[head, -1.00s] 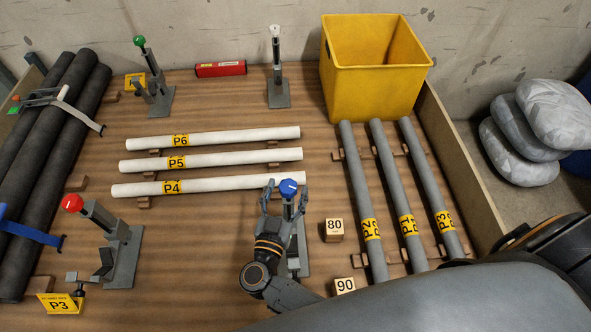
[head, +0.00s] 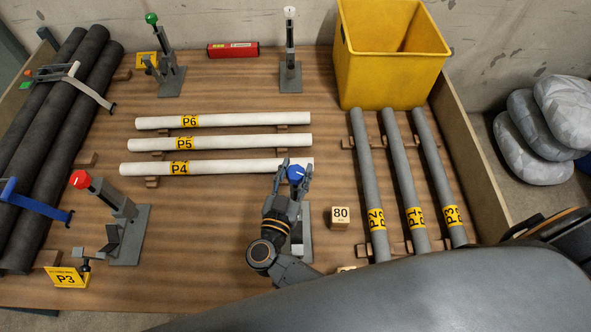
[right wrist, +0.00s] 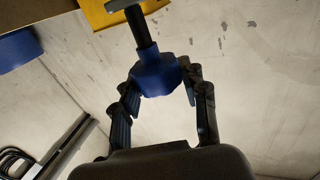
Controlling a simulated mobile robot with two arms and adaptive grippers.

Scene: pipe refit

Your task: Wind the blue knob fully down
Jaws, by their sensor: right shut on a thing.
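The blue knob (head: 296,174) tops a small grey stand (head: 303,240) near the middle front of the board. My right gripper (head: 294,170) reaches up to it from the front, with one finger on each side of the knob. In the right wrist view the blue knob (right wrist: 157,74) sits on a dark threaded stem (right wrist: 139,26) between the fingertips (right wrist: 160,80). The gripper is shut on the knob. The stand is partly hidden behind my right gripper and arm. My left gripper is not in view.
White pipes (head: 220,143) lie just behind the knob, P4 (head: 240,166) nearest. Grey pipes (head: 370,190) and an 80 block (head: 341,217) stand to the right. A red-knobbed stand (head: 125,220) is at left, a yellow bin (head: 390,75) at the back right.

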